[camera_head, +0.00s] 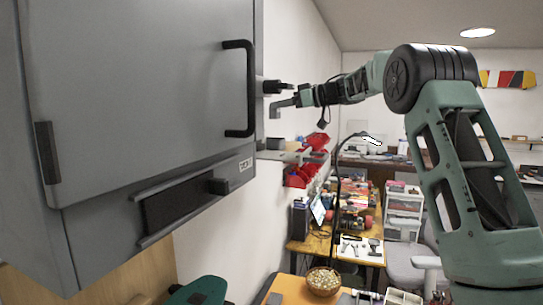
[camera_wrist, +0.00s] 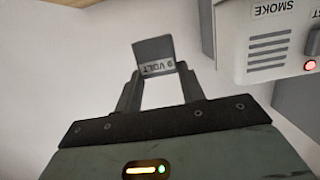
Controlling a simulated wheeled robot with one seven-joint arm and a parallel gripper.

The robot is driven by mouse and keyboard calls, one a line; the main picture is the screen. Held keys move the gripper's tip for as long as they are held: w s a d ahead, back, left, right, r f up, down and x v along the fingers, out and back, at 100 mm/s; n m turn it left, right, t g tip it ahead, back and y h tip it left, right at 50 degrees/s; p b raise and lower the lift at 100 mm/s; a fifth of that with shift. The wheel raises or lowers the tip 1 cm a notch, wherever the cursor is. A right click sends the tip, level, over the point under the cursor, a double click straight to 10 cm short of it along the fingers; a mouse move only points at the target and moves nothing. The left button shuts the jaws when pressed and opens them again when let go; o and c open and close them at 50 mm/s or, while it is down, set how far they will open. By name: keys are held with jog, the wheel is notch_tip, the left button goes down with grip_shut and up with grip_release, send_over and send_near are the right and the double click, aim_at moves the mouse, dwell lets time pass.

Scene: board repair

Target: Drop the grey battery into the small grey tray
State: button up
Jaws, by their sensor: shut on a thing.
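My gripper (camera_head: 286,103) is raised in the air at the wall, just right of the large grey cabinet. In the wrist view, its two fingers (camera_wrist: 158,92) are shut on the grey battery (camera_wrist: 153,48), a block with a "9 VOLT" label. The battery also shows as a small grey block at the gripper's tip in the head view (camera_head: 274,110). It is clear of the wall-mounted smoke unit (camera_wrist: 265,25), at the right in the wrist view. I cannot make out the small grey tray for certain in either view.
The grey cabinet (camera_head: 140,90) with a black handle fills the left. A grey ledge (camera_head: 292,156) juts from the wall below my gripper, above red bins (camera_head: 297,178). Lower down are a wooden bowl (camera_head: 322,280) on an orange-topped table and a cluttered workbench. A chair (camera_head: 410,265) stands at right.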

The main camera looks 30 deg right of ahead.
notch_tip(320, 180, down, 2)
jog(key=shift+f+b, duration=0.2)
jog(key=shift+b, duration=0.7)
jog(key=o, duration=1.1)
jog(key=shift+c, duration=0.2)
jog(key=b+v, duration=0.5)
jog(key=v, duration=1.2)
jog(key=shift+s, duration=0.25)
jog(key=shift+d, duration=0.1)
jog(key=shift+f, duration=0.1)
